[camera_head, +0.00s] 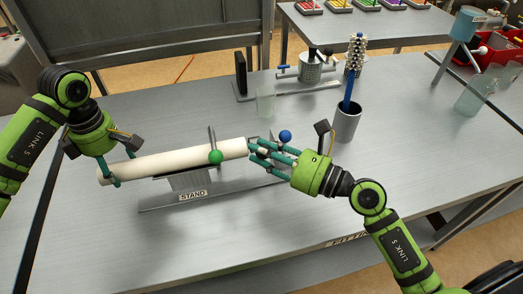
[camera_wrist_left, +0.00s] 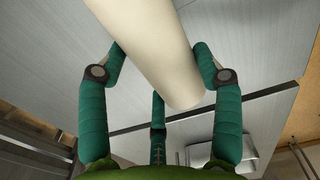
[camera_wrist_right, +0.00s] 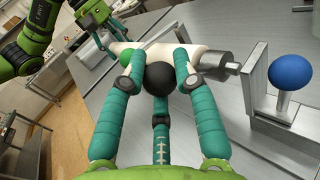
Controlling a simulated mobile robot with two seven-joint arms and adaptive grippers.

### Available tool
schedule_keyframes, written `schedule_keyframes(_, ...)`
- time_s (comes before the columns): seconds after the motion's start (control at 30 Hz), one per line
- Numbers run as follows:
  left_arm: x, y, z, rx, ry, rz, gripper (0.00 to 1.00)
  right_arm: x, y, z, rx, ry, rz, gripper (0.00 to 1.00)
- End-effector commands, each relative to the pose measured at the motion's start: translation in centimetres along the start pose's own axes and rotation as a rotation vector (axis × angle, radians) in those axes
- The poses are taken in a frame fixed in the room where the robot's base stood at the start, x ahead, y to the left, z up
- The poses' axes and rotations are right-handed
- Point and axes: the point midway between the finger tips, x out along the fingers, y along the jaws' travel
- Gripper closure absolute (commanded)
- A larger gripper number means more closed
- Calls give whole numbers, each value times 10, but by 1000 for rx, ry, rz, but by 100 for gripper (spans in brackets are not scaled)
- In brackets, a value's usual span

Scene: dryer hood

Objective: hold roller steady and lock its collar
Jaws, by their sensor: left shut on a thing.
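The roller (camera_head: 170,162) is a long off-white cylinder lying on the stand (camera_head: 190,180), tilted slightly up to the right in the head view. My left gripper (camera_head: 123,165) is shut around its left end; in the left wrist view fingers touch both sides of the roller (camera_wrist_left: 150,45). My right gripper (camera_head: 254,151) is at the roller's right end, fingers spread. In the right wrist view a black ball knob (camera_wrist_right: 160,78) sits between these fingers, and contact is unclear. A green ball (camera_head: 216,157) is in front of the roller. I cannot make out the collar clearly.
A blue ball (camera_head: 285,136) on a post stands close behind my right gripper. A grey cup (camera_head: 347,123) holding a blue-handled brush, a clear beaker (camera_head: 265,104) and a metal fixture (camera_head: 310,72) stand farther back. The table front is clear.

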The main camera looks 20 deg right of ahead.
Motion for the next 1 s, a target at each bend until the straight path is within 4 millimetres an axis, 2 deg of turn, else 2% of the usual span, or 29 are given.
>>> schedule_keyframes(0.03,5,-3,1,7,4,-15,87,0,0,-1,0,1,1,100)
schedule_keyframes(0.47,5,-3,1,9,3,-15,87,4,-2,6,53,57,14,100)
schedule_keyframes(1.0,5,-4,2,10,2,-14,87,27,-28,29,370,367,16,100)
